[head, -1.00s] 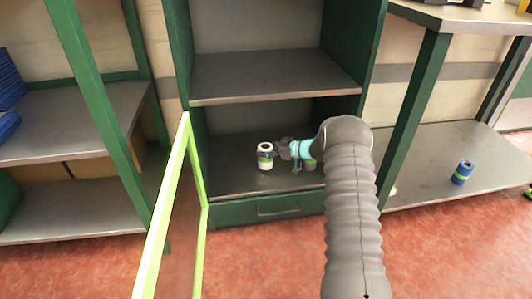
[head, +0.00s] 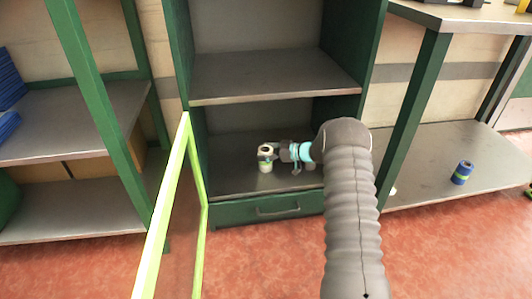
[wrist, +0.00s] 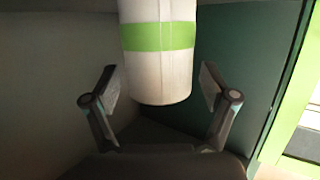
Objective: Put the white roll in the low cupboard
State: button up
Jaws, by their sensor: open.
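The white roll (head: 265,168) stands on the low shelf of the green cupboard (head: 225,180). In the wrist view the roll (wrist: 158,65) is white with a green band, and it reaches in from the top edge. My gripper (head: 267,150) is at the roll from its right side. In the wrist view my gripper (wrist: 158,82) is open, one finger on each side of the roll, with gaps visible. The cupboard's door, with a bright green frame (head: 150,250), stands open at the left.
A light object (head: 309,167) is partly hidden behind my wrist on the same shelf. A blue roll (head: 462,173) with a green band stands on the low shelf at right. Blue trays (head: 10,85) are at far left. The cupboard's upper shelf (head: 270,75) is empty.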

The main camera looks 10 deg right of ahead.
jog(key=v, duration=1.2)
jog(key=s+a+r+m+g+h, duration=0.25)
jog(key=s+a+r, duration=0.35)
jog(key=s+r, duration=0.4)
jog(key=s+a+r+m+g+h, duration=0.1)
jog(key=s+a+r+g+h, duration=0.15)
jog(key=s+a+r, duration=0.55)
jog(key=s+d+r+m+h, duration=0.1)
jog(key=s+r+m+h, duration=0.1)
jog(key=s, duration=0.7)
jog(key=s+d+r+m+t+h, duration=0.1)
jog(key=s+d+m+h, duration=0.1)
jog(key=s, duration=0.8)
jog(key=s+d+r+m+t+h, duration=0.1)
jog(key=s+d+r+m+h, duration=0.1)
jog(key=s, duration=0.7)
jog(key=shift+s+r+m+h, duration=0.3)
jog(key=shift+m+h, duration=0.3)
jog(key=shift+m, duration=0.25)
